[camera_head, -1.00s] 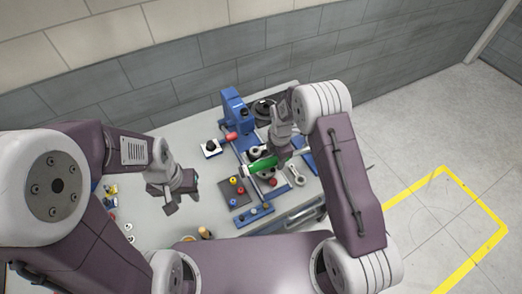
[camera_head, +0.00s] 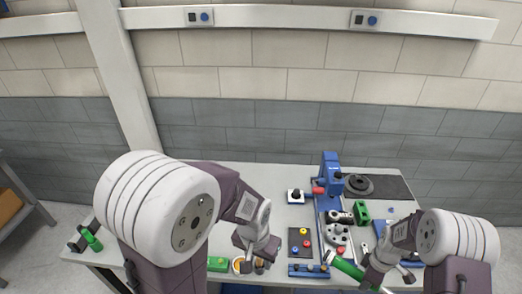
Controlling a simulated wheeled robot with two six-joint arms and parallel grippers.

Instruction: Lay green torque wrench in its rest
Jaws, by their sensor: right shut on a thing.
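The green torque wrench (camera_head: 346,268) shows as a green bar at the front right of the table. My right gripper (camera_head: 371,279) is shut on it, and the bar slants from upper left to lower right. Its lower end is partly hidden by the gripper. My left gripper (camera_head: 251,258) hangs over the front middle of the table, left of the fixture, and appears empty; its jaw gap is not clear. I cannot make out which thing is the wrench's rest.
A blue fixture (camera_head: 328,197) with grey metal parts stands right of the middle. A dark plate with coloured knobs (camera_head: 300,242) and a blue rail (camera_head: 308,271) lie before it. Black blocks with a green piece (camera_head: 92,240) stand at the far left. The table's back left is clear.

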